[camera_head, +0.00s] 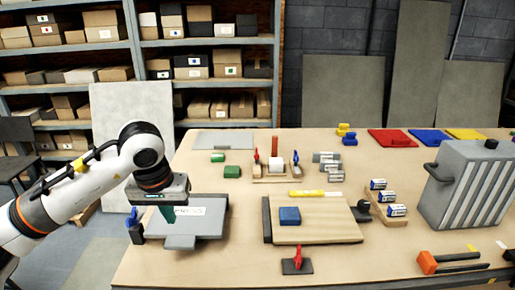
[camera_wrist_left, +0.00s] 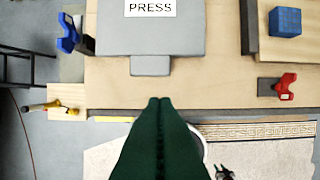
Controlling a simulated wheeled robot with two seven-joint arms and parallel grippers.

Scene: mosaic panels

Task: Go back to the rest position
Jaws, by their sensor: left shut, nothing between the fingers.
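My left arm comes in from the left in the head view, and its dark green gripper (camera_head: 168,214) points down over the grey press plate (camera_head: 210,228) at the table's left front. The gripper is shut with nothing between its fingers. In the left wrist view the two green fingers (camera_wrist_left: 160,102) lie side by side, tips together, below the grey plate's front tab (camera_wrist_left: 150,65). My right gripper is not in view.
The wooden table (camera_head: 230,270) holds a board with a blue block (camera_head: 289,215), a red clamp (camera_head: 298,261), batteries (camera_head: 396,210), a grey case (camera_head: 470,185) and an orange-black tool (camera_head: 430,263). A blue clamp (camera_head: 134,224) stands left of the press. Shelves (camera_head: 205,42) stand behind.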

